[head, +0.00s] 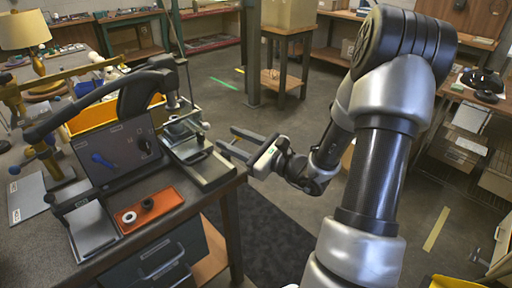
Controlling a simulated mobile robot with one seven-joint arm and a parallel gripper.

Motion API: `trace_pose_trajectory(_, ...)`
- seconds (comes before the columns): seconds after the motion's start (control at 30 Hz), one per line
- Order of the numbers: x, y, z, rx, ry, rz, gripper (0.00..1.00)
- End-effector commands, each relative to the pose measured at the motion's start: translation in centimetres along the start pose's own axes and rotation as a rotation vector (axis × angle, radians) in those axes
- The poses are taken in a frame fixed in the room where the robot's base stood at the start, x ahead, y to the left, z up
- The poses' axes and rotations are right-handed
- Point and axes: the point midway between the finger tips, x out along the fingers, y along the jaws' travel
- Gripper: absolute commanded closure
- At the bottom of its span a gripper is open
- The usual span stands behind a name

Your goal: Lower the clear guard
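My gripper (227,138) is open and empty, with its two fingers pointing left. It is just off the right end of the workbench (165,221), near a metal frame (213,173) at the bench corner. A dark machine with a long curved arm (138,92) stands on the bench, its head above a small metal fixture (187,150). A tilted grey panel (117,148) with a blue shape on it stands left of the fixture. I cannot tell for sure which part is the clear guard; no clearly transparent sheet stands out. My gripper appears apart from all of these.
An orange tray (150,209) with a white ring and dark round parts lies at the bench front, beside a grey plate (92,229). A yellow bin (113,114) and a lamp (24,32) are behind. The floor (300,123) beyond my gripper is clear.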

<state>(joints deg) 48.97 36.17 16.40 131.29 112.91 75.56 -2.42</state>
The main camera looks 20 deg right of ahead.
Motion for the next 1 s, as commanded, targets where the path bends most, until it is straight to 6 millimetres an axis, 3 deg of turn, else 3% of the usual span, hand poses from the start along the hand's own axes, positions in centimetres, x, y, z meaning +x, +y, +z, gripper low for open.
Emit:
trace_pose_trajectory(0.2, -5.2, -0.1, 0.1, 0.002, 0.002, -0.004, 0.61)
trace_pose_trajectory(0.4, -8.0, 0.0, 0.0, 0.001, 0.002, -0.001, 0.61)
trace_pose_trajectory(1.0, -8.9, 0.0, 0.0, 0.001, 0.000, 0.001, 0.61)
